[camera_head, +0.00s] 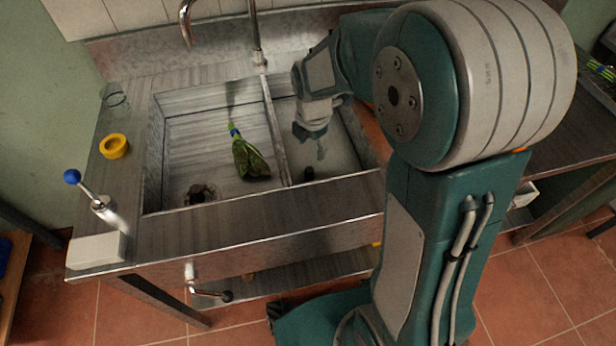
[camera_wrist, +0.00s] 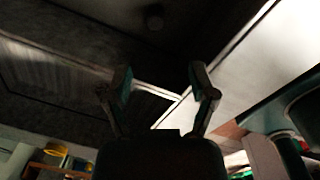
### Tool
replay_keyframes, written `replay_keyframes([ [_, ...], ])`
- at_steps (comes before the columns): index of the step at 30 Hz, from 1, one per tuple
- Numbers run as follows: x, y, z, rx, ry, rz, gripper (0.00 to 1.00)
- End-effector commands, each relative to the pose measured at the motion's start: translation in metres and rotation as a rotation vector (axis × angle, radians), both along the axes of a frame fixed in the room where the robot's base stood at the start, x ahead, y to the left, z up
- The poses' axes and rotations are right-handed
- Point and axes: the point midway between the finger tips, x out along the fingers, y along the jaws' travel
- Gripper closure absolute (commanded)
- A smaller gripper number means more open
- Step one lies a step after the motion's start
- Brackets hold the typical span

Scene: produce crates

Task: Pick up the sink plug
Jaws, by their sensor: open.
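A small dark round object (camera_head: 308,173), which looks like the sink plug, sits on the floor of the right basin near its front wall in the head view. A dark round shape (camera_wrist: 153,16), probably the same object, shows dimly at the top of the wrist view. I cannot tell for certain whether it is a plug or a drain. My gripper (camera_head: 311,143) hangs over the right basin, behind the dark object in the head view. In the wrist view, its two fingers (camera_wrist: 161,76) are spread apart with nothing between them.
A divider (camera_head: 274,130) separates the basins. The left basin holds a green bag with a blue top (camera_head: 249,158) and has a drain hole (camera_head: 198,194). A yellow ring (camera_head: 114,146), clear glass (camera_head: 115,97) and blue-knobbed lever (camera_head: 84,186) stand on the left counter. A faucet (camera_head: 255,35) rises behind.

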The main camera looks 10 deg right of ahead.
Motion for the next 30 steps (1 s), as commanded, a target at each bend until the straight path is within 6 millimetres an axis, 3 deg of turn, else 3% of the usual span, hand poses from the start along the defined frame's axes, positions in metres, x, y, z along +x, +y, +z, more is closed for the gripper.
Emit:
replay_keyframes([
  [3, 0.010, 0.003, -0.027, -0.009, 0.041, 0.176, 0.27],
  [7, 0.015, 0.005, -0.038, -0.011, 0.056, 0.274, 0.27],
  [18, 0.014, 0.004, -0.089, -0.011, 0.061, 0.287, 0.27],
  [23, 0.014, 0.004, -0.100, -0.011, 0.059, 0.286, 0.27],
  [30, 0.014, 0.001, -0.136, -0.011, 0.060, 0.285, 0.27],
])
